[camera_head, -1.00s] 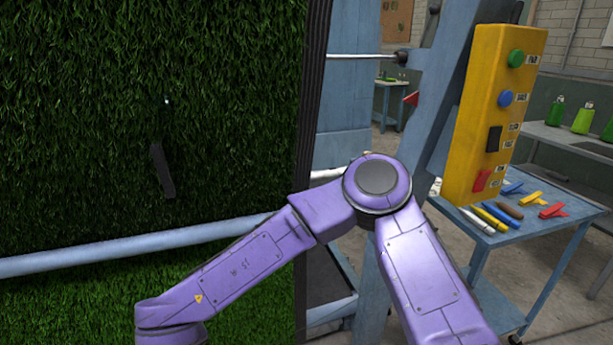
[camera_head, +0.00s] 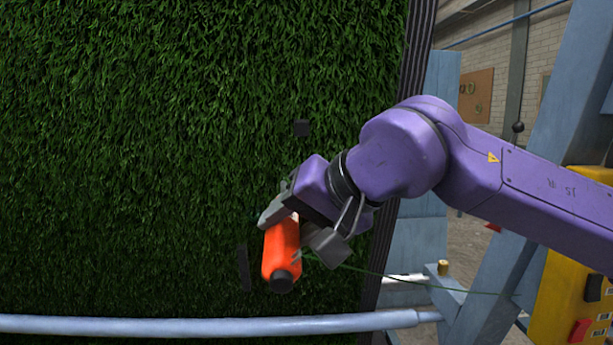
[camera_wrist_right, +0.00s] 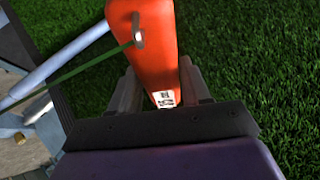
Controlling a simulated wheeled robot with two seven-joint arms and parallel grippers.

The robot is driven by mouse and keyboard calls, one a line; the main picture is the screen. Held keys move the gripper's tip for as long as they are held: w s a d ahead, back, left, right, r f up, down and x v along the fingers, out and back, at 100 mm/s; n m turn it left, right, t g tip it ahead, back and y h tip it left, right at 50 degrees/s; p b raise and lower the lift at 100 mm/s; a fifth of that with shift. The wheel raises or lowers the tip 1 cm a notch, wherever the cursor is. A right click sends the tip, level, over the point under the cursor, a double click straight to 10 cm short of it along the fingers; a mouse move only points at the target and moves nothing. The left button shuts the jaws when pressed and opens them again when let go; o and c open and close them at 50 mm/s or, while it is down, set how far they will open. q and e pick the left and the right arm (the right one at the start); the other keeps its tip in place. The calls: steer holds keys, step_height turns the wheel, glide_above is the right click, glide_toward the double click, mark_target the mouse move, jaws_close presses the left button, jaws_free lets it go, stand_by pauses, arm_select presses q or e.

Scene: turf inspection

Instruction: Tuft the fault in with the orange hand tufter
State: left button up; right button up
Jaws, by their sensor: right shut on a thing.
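The orange hand tufter (camera_head: 281,250) is in my right gripper (camera_head: 300,226), whose fingers are shut around its body in front of the turf (camera_head: 180,110). Its black end faces down toward the camera. A thin green yarn runs from it to the right. In the right wrist view the tufter (camera_wrist_right: 152,50) sits between the two fingers (camera_wrist_right: 160,88), with a metal eye and a small printed label on it. I cannot tell which is the fault, or whether the tufter touches the turf. My left gripper is out of view.
A pale blue bar (camera_head: 200,326) crosses below the turf. The turf's dark edge (camera_head: 405,110) and the blue frame (camera_head: 565,100) stand at the right. A yellow control box (camera_head: 570,300) is at the lower right.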

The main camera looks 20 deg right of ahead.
steer(key=s+d+r+y, duration=0.1)
steer(key=s+r, duration=0.2)
steer(key=r, duration=0.4)
steer(key=w+d+r+p, duration=0.1)
steer(key=w+d+p, duration=0.1)
steer(key=w+p, duration=0.2)
steer(key=shift+w+r+t, duration=0.15)
steer(key=shift+w+t, duration=0.25)
steer(key=shift+w, duration=1.1)
steer(key=shift+p, duration=0.3)
steer(key=shift+w+d+r+p, duration=0.2)
steer(key=shift+w+r+p, duration=0.05)
steer(key=shift+w+p, duration=0.35)
steer(key=shift+w+d+r+p, duration=0.2)
steer(key=shift+w+p, duration=0.35)
steer(key=shift+p, duration=0.05)
steer(key=shift+w, duration=0.25)
steer(key=shift+d, duration=0.1)
